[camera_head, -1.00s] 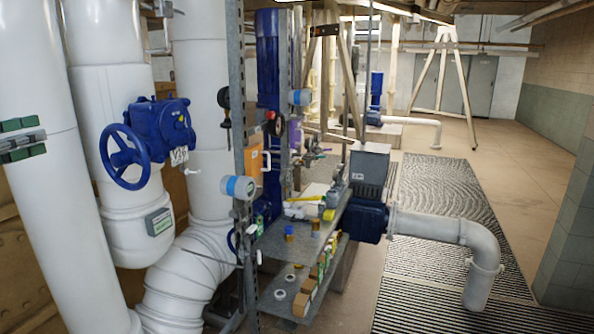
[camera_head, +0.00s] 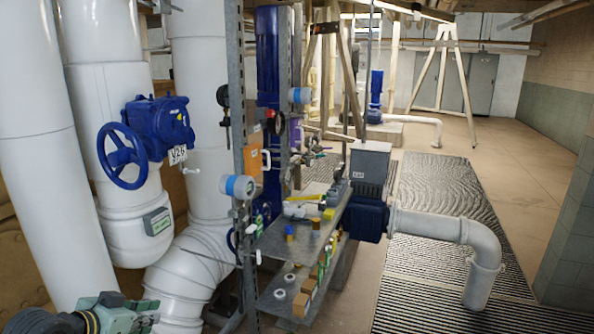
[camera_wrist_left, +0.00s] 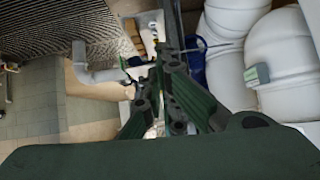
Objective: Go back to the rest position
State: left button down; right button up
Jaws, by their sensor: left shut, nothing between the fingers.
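My left gripper (camera_head: 143,311) is at the bottom left of the head view, in front of the white pipes, low in the picture and cut off by the lower edge. Its green and grey fingers point right. In the left wrist view its dark green fingers (camera_wrist_left: 163,68) come together in the middle, shut with nothing between them. No object touches the gripper. My right gripper is not in either view.
Large white pipes (camera_head: 95,215) and a blue valve with a handwheel (camera_head: 122,156) stand at the left. A metal shelf rack (camera_head: 268,242) holds small parts. A blue pump (camera_head: 367,218) adjoins it. Open floor (camera_head: 520,170) lies at the right.

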pick_arm(q)
jog(key=s+d+f+g, duration=0.3)
jog(key=s+d+f, duration=0.5)
jog(key=s+f, duration=0.5)
jog(key=s+d+f+n+g+y, duration=0.1)
jog(key=s+d+f+g, duration=0.1)
jog(key=s, duration=0.7)
jog(key=s+d+f+n+g+y, duration=0.1)
jog(key=s+d+f+n+y, duration=0.15)
jog(key=s, duration=0.65)
notch_tip(320, 180, down, 34)
jog(key=s+a+m+g+b, duration=0.1)
jog(key=s+g+b, duration=0.1)
jog(key=b, duration=0.4)
jog(key=s+a+f+b, duration=0.3)
jog(key=s+f+b, duration=0.1)
jog(key=s+f, duration=1.2)
notch_tip(320, 180, down, 3)
jog(key=shift+s+r+g, duration=0.1)
jog(key=shift+s+g, duration=0.3)
jog(key=shift+h, duration=0.25)
